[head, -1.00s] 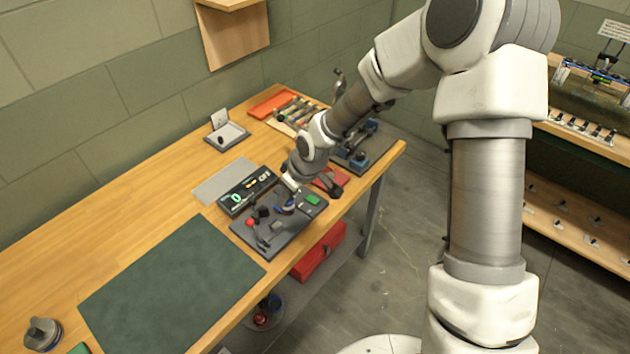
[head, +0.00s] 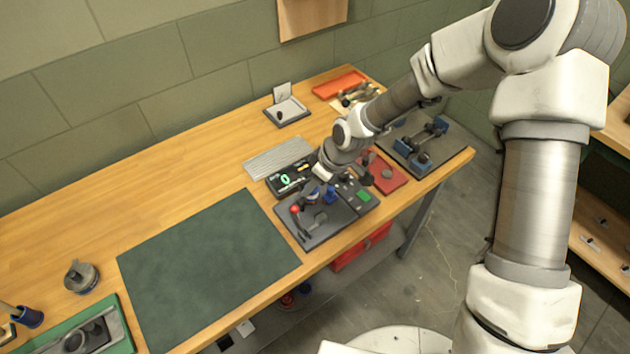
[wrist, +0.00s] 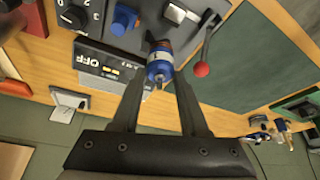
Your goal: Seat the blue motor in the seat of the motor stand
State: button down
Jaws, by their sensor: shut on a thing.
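The blue motor (wrist: 160,66) is a small cylinder with blue and silver bands. In the wrist view it sits between the two fingers of my gripper (wrist: 160,80), which is shut on it. In the head view my gripper (head: 318,180) is low over the dark control panel (head: 338,222), and the motor is too small and covered to make out well. I cannot tell whether the motor touches the panel. I cannot pick out the motor stand surely; a round grey fixture (head: 81,277) and a green tray with grey parts (head: 120,335) stand at the left of the bench.
The panel carries a red-balled lever (wrist: 203,69), a blue knob (wrist: 124,19) and a dial. A display reading OFF (wrist: 100,62) is beside it. A dark green mat (head: 205,265) lies bare left of the panel. A plate with blue clamps (head: 408,165) is at the right.

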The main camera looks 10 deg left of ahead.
aim_at(314, 198)
jog(key=shift+f+b, duration=2.05)
jog(key=shift+f, duration=0.85)
jog(key=shift+c, duration=1.7)
grip_release()
jog(key=p+v, duration=0.2)
jog(key=v, duration=1.5)
jog(key=shift+r, duration=0.25)
jog(key=shift+w, duration=0.1)
